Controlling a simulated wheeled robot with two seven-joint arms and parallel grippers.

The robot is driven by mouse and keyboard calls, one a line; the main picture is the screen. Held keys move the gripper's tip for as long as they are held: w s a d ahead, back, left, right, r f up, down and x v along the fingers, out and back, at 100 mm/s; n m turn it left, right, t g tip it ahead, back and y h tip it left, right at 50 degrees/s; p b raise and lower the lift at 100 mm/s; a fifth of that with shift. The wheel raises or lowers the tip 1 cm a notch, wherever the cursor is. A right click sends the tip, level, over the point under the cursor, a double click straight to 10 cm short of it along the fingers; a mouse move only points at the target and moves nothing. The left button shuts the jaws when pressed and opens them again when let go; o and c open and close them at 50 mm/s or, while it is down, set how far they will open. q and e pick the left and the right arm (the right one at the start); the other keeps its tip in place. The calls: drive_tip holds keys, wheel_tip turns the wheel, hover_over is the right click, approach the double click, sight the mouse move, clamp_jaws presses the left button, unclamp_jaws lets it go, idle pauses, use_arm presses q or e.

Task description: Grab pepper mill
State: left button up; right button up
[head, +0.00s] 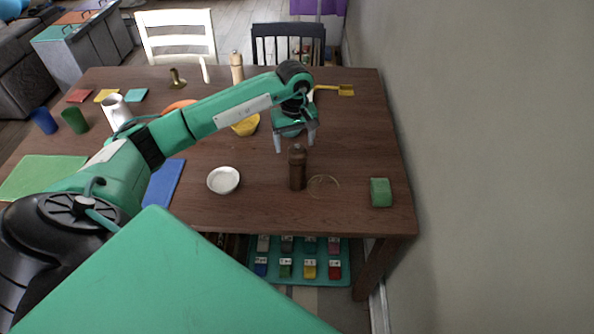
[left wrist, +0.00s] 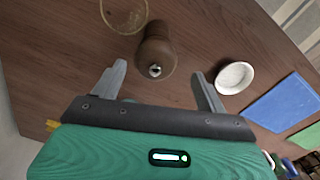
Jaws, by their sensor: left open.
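A dark brown wooden pepper mill (head: 297,170) stands upright on the table, between a small white bowl and a clear glass rim. In the left wrist view the mill (left wrist: 156,50) is seen from above, with a metal knob on top. My left gripper (head: 295,144) is open just above and behind the mill's top. In the left wrist view the fingertips of my left gripper (left wrist: 159,72) lie either side of the mill's knob, apart from it. A lighter wooden mill-shaped object (head: 236,67) stands at the table's far edge. My right gripper is not in view.
The white bowl (head: 223,180) is left of the mill; the clear glass (head: 323,187) is close on its right. A green block (head: 381,192) sits near the right front corner. A blue mat (head: 164,182) lies left. The right wall is near the table (head: 365,130).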

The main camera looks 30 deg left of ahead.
sight(297, 149)
use_arm(q)
drive_tip(key=shift+d+f, duration=0.1)
drive_tip(key=shift+f, duration=0.4)
drive_tip(key=f, duration=0.1)
drive_tip(key=f+p, duration=0.2)
drive_tip(key=f, duration=0.1)
drive_tip(key=shift+w+d+f, duration=0.1)
drive_tip(key=shift+d, duration=0.2)
drive_tip(key=shift+f, duration=0.4)
drive_tip(key=shift+c, duration=0.2)
drive_tip(key=c, duration=1.4)
drive_tip(key=shift+c, duration=0.3)
drive_tip(key=shift+r, duration=0.2)
